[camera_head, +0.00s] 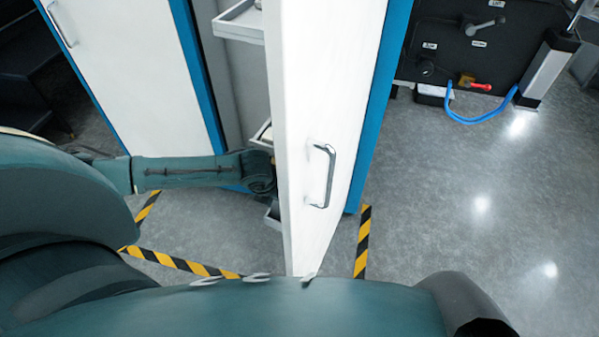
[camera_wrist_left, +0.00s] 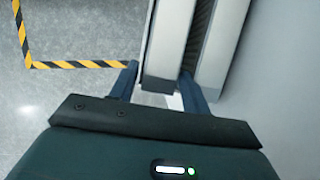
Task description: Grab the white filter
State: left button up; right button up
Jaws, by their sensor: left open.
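In the left wrist view, a pale slab (camera_wrist_left: 168,40), which looks like the white filter, stands upright with a dark ribbed strip along its right side. My left gripper (camera_wrist_left: 159,80) is open, with one finger on each side of the slab's near end. I cannot tell whether the fingers touch it. In the head view my left arm reaches in from the left behind the open white cabinet door (camera_head: 322,110), which hides the gripper and the filter. My right gripper is not in view.
Shelf trays (camera_head: 240,22) sit inside the cabinet behind the door. The door has a metal handle (camera_head: 323,176). Yellow-black tape (camera_head: 362,240) marks the floor. A dark machine with a blue hose (camera_head: 480,118) stands at upper right. The floor at right is clear.

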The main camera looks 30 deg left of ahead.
pick_arm(q)
jog(key=shift+c, duration=0.2)
grip_shut()
jog(key=shift+r, duration=0.1)
dwell(0.4)
